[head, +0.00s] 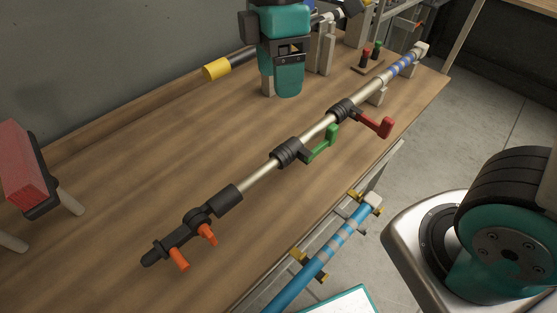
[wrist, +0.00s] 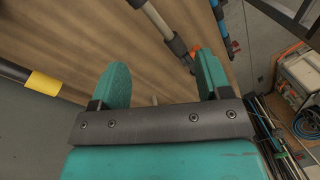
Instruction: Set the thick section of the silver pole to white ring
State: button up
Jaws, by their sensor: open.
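The silver pole (head: 262,176) lies diagonally across the bench in the head view. It has a black end fitting with two orange grips at the near end, a black clamp with a green lever (head: 325,143), and another with a red lever (head: 379,125). Its far part carries blue and pale bands (head: 402,64); I cannot tell which one is the white ring. My teal gripper (head: 288,82) is over the bench, left of the pole's far half, and apart from it. In the wrist view its fingers (wrist: 160,85) are spread with nothing between them.
A blue banded pole (head: 340,235) lies on a rack beside the bench's right edge. A yellow-ended black pole (head: 216,69) is at the back left. A red block on a stand (head: 27,165) is at the left. Open wood lies left of the silver pole.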

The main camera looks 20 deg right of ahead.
aim_at(276, 152)
jog(key=w+a+f+n+g+h+b, duration=0.1)
jog(key=w+a+f+n+h, duration=0.1)
jog(key=w+f+n, duration=0.25)
jog(key=shift+n, duration=0.25)
jog(key=p+x, duration=0.1)
jog(key=x, duration=1.5)
jog(key=shift+a+f, duration=0.15)
jog(key=shift+f, duration=0.1)
